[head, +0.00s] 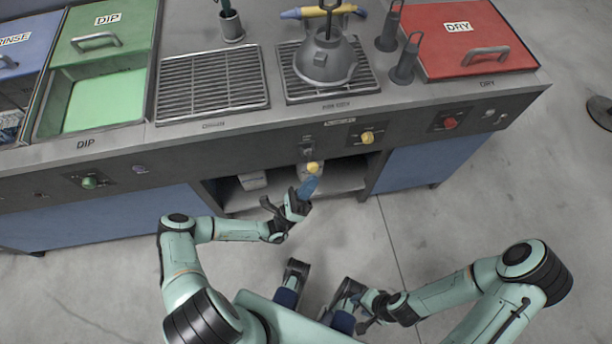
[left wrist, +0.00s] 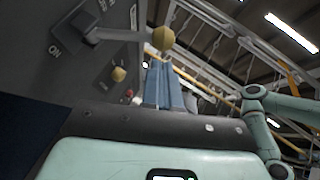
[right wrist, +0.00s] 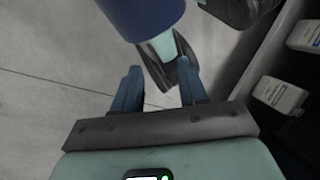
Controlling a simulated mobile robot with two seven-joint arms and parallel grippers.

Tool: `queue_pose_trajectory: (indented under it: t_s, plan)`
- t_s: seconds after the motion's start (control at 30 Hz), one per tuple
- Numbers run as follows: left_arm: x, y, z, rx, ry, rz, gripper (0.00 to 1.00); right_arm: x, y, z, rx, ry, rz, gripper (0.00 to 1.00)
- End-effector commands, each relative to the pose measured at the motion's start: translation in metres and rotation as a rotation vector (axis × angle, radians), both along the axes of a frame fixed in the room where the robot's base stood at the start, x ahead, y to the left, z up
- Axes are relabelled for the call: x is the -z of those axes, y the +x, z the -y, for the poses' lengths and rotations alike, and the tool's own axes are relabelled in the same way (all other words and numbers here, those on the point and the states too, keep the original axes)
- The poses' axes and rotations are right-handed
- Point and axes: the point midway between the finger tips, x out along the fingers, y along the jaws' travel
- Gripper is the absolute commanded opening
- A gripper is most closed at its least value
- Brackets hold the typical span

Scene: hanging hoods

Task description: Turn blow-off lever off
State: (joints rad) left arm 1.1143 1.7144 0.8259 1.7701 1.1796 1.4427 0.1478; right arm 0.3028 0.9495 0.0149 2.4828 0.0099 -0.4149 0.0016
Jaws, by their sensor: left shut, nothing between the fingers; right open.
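The blow-off lever has a yellow ball knob (head: 313,168) and sticks out from the front panel below its small plate (head: 307,146). Contact is unclear. My right gripper (right wrist: 158,85) is open and empty, low near my base.
A yellow rotary knob (head: 367,137) and a red knob (head: 450,122) are on the panel to the right. An open shelf (head: 345,178) with bottles lies under the panel. A grey hood (head: 325,60) stands on the grate above. The floor in front is clear.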

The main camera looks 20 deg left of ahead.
Motion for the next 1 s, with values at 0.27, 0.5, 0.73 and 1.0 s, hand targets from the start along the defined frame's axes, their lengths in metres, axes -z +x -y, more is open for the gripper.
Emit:
queue_pose_trajectory:
  t_s: [0.27, 0.5, 0.73, 1.0]
  plan:
    - [-0.016, 0.0, 0.001, 0.001, -0.036, -0.055, 0.0, -0.017, -0.007, 0.0, -0.006, 0.004, -0.028, 0.43]
    - [-0.02, 0.0, 0.0, -0.001, -0.036, -0.052, 0.0, -0.021, -0.009, 0.0, -0.007, 0.005, -0.036, 0.43]
    - [-0.022, 0.0, 0.0, -0.002, -0.038, -0.048, 0.0, -0.021, -0.009, 0.0, -0.008, 0.006, -0.037, 0.43]
    - [-0.023, 0.0, 0.0, -0.002, -0.04, -0.043, 0.0, -0.021, -0.009, 0.0, -0.007, 0.005, -0.036, 0.43]
